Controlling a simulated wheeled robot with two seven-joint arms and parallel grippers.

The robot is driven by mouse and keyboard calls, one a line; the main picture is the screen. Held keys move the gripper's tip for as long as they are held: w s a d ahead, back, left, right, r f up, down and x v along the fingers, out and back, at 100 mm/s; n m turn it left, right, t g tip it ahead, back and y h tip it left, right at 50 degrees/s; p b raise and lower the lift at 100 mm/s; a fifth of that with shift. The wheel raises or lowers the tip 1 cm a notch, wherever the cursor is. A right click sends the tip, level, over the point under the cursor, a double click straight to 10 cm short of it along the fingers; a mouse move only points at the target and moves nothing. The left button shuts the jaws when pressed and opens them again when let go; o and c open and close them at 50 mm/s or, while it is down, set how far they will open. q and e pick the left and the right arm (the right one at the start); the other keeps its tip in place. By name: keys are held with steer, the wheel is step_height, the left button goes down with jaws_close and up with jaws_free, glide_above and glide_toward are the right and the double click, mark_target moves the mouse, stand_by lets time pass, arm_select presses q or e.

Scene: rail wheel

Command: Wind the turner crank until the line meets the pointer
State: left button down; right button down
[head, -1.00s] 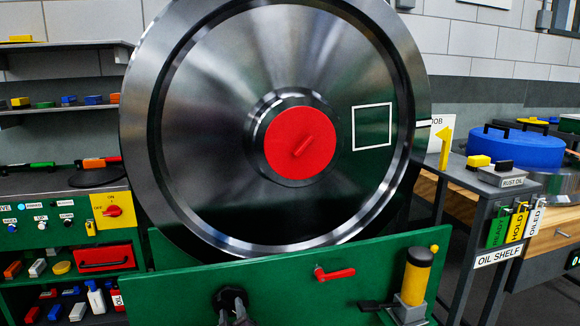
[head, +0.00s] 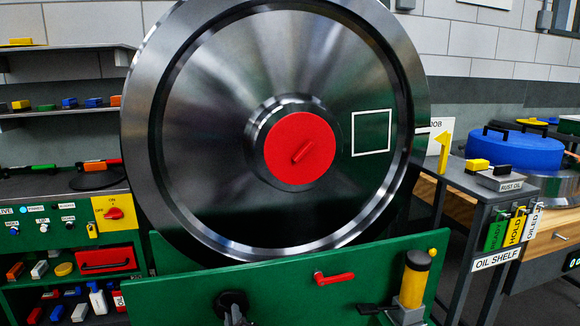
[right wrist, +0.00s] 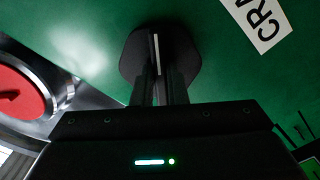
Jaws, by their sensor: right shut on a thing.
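The big steel wheel (head: 215,130) has a red hub (head: 300,151) and a white square outline on its face. A short white line (head: 423,130) shows at the wheel's right rim. The yellow pointer (head: 444,151) stands just right of the rim, and the line appears slightly above its tip. The dark turner crank (head: 232,299) is low on the green panel. My right gripper (head: 236,318) is at it, partly cut by the bottom edge. In the right wrist view its fingers (right wrist: 159,88) are shut on the black crank (right wrist: 137,52). My left gripper is not in view.
The green panel (head: 290,275) carries a red lever (head: 334,278) and a yellow-black cylinder (head: 415,280). The oil shelf (head: 497,257) stands to the right. A green cabinet (head: 60,235) with switches and loose parts stands to the left.

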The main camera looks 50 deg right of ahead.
steer(key=n+p, duration=0.2)
steer(key=p, duration=0.1)
steer(key=shift+n, duration=0.4)
steer(key=c, duration=1.3)
jaws_free()
steer(key=p+v, duration=0.4)
steer(key=v, duration=0.3)
